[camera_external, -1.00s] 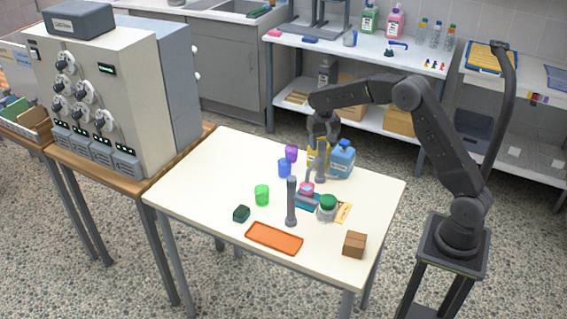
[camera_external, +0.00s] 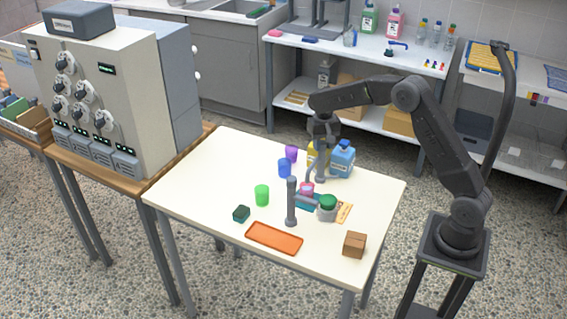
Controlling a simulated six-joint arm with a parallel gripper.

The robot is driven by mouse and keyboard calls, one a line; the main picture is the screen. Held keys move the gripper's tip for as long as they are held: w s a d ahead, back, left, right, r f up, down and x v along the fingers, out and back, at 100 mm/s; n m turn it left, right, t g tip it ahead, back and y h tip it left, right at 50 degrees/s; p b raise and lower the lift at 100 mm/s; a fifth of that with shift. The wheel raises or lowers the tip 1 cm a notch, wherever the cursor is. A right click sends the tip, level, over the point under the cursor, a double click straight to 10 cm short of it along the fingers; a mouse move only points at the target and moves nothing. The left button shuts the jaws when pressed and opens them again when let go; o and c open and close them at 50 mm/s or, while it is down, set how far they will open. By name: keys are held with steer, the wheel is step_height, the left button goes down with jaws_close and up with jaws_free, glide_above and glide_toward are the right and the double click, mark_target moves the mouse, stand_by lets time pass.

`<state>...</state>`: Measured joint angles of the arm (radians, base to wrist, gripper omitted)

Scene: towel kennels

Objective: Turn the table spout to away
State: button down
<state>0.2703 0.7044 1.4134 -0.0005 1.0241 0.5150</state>
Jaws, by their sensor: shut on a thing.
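My gripper (camera_external: 322,147) points down over the far part of the white table (camera_external: 205,180), shut at the top of a dark grey upright fixture (camera_external: 321,168), which looks like the table spout. Its fingers hide the fixture's top, so I cannot tell exactly which way the outlet points. A second grey post (camera_external: 291,203) stands nearer the front, apart from my gripper. A short greyish part shows beside it, near the pink item (camera_external: 307,187).
Yellow and blue bottles (camera_external: 342,157) stand close behind my gripper. Purple, blue and green cups (camera_external: 262,195), a green-lidded jar (camera_external: 327,207), an orange tray (camera_external: 274,238), a dark green block (camera_external: 241,214) and a brown box (camera_external: 354,245) are around. The table's left part is clear.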

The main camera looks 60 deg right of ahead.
steer(key=shift+n, duration=0.3)
steer(key=n, duration=1.3)
steer(key=shift+n, duration=2.1)
steer(key=c, duration=0.8)
jaws_free()
